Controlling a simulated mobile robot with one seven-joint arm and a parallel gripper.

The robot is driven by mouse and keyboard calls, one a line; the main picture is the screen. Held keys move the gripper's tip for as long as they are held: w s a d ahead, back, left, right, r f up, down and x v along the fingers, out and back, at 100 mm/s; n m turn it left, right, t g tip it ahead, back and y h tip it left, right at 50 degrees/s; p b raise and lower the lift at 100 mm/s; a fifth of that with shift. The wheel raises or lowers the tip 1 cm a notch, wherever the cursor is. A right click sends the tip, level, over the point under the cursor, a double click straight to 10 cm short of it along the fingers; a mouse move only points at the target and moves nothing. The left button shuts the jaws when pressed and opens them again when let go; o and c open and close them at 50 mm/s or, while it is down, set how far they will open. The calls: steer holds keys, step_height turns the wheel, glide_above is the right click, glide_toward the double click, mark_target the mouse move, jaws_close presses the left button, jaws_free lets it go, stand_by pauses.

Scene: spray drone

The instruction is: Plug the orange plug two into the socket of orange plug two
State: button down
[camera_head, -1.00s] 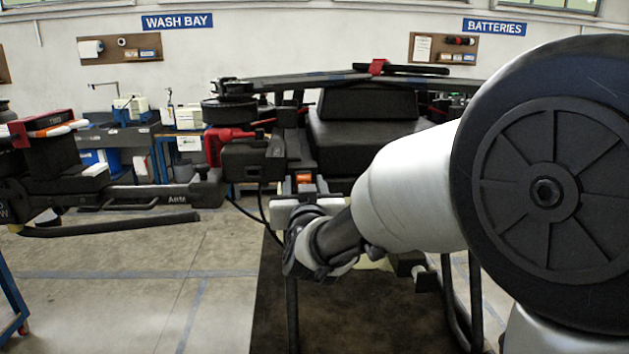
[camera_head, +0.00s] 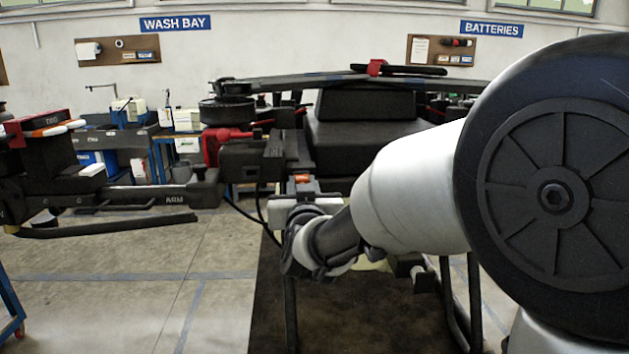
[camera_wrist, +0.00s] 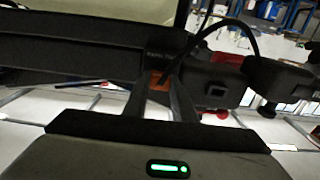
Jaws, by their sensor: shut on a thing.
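My gripper (camera_wrist: 160,98) is shut on a small orange piece (camera_wrist: 158,79), which I take to be the orange plug two. Its fingers hide part of it. In the head view the orange piece (camera_head: 302,178) shows just above my pale gripper (camera_head: 300,205), close against the drone's dark frame. In the wrist view a dark block (camera_wrist: 215,75) with a square opening lies just right of the fingers. I cannot tell whether that is the plug's socket, nor whether the plug touches the frame.
The drone's dark body (camera_head: 365,130) stands behind the gripper. Its folded arm (camera_head: 150,195) reaches left, with a red clamp (camera_head: 215,143) at the joint. A black cable (camera_wrist: 222,22) loops near the fingers. Open floor (camera_head: 120,290) lies at the lower left.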

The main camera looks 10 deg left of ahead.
steer(key=b+v, duration=0.1)
steer(key=v, duration=0.5)
stand_by(1.0)
steer(key=s+a+r+p, duration=0.1)
steer(key=s+a+p, duration=0.3)
steer(key=a, duration=0.6)
steer(key=shift+s+r, duration=0.25)
steer(key=shift+s, duration=0.3)
steer(key=shift+w, duration=0.1)
steer(key=shift+x, duration=2.85)
steer(key=shift+x, duration=1.25)
